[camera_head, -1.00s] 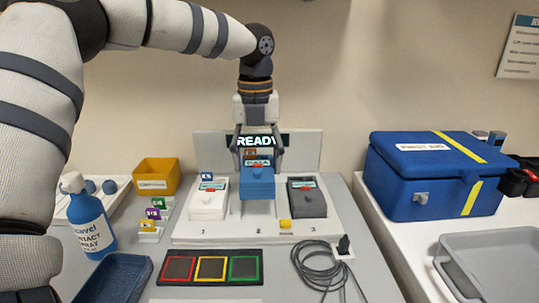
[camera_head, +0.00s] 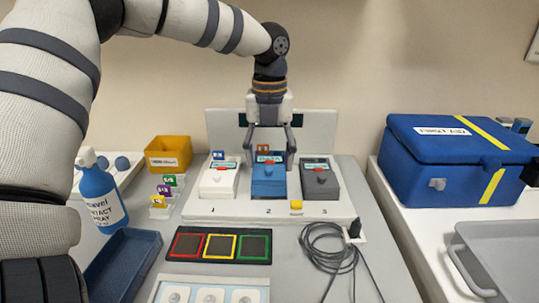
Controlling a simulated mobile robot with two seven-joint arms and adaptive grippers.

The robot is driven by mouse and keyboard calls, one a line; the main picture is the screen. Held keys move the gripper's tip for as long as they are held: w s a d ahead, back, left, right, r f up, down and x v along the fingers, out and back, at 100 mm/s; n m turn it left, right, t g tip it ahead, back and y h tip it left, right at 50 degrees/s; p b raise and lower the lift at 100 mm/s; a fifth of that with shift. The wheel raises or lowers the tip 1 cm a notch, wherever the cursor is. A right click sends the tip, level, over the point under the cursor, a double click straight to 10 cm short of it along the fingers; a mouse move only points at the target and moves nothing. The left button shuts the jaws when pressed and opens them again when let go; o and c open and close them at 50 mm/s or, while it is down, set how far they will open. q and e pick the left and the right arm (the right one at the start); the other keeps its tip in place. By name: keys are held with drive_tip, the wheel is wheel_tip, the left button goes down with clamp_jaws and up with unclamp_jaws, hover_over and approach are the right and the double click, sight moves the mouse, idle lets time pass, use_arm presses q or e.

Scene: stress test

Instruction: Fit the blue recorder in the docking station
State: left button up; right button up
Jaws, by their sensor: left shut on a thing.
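The blue recorder (camera_head: 268,185) is in the middle place of the white docking station (camera_head: 330,212), above the number 2. It stands between a white recorder (camera_head: 218,182) at place 1 and a dark grey one (camera_head: 320,184) at place 3. It looks level with them; whether it is fully seated I cannot tell. My left gripper (camera_head: 270,158) comes down from above and is shut on the blue recorder, with its fingers at the upper sides. The gripper covers the middle of the station's back panel. My right gripper is out of view.
A blue spray bottle (camera_head: 100,196) and blue tray (camera_head: 124,268) stand at the left. A yellow bin (camera_head: 168,154) is behind them. A colored-square panel (camera_head: 219,245) and coiled black cable (camera_head: 326,246) lie in front. A blue case (camera_head: 450,165) and grey tray (camera_head: 500,255) are at the right.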

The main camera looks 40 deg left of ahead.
use_arm(q)
drive_tip(key=shift+f, duration=0.85)
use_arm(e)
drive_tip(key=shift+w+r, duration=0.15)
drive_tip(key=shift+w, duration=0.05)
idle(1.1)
use_arm(q)
drive_tip(key=o, duration=1)
drive_tip(key=shift+r+p, duration=0.55)
drive_tip(key=shift+r, duration=1.45)
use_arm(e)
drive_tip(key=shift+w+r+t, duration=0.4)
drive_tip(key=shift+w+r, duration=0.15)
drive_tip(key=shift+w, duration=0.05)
use_arm(q)
drive_tip(key=o, duration=0.5)
drive_tip(key=shift+o, duration=0.2)
